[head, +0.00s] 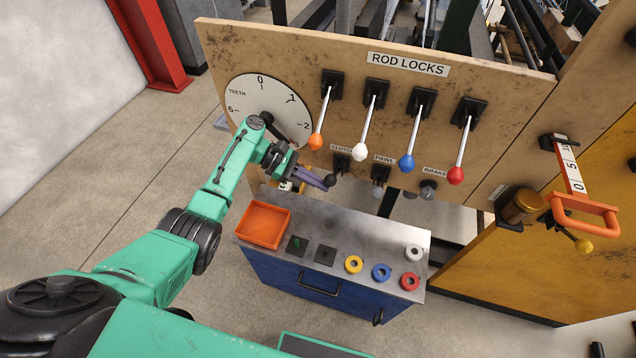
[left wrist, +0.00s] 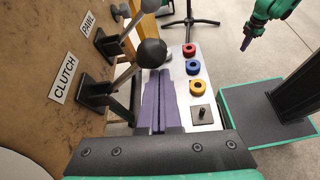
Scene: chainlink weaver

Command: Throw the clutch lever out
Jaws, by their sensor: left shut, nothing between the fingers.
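The clutch lever, with its black ball knob (head: 330,180), sticks out below the CLUTCH label on the wooden panel. In the left wrist view its black knob (left wrist: 152,52) is on a metal rod slanting up from a black mount beside the CLUTCH plate (left wrist: 62,79). My left gripper (head: 322,183) has purple fingers, shut and empty, with their tips (left wrist: 159,73) right by the knob; I cannot tell whether they touch it. The knob is not between the fingers. My right gripper (left wrist: 247,42) shows small at the upper right of the left wrist view; its jaws are unclear.
The pawl lever (head: 377,191) and brake lever (head: 428,190) stand right of the clutch. Four-coloured rod-lock levers, such as the orange-tipped one (head: 316,141), hang above. Below is a metal-topped blue cabinet (head: 318,262) with an orange tray (head: 287,224) and several rings.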

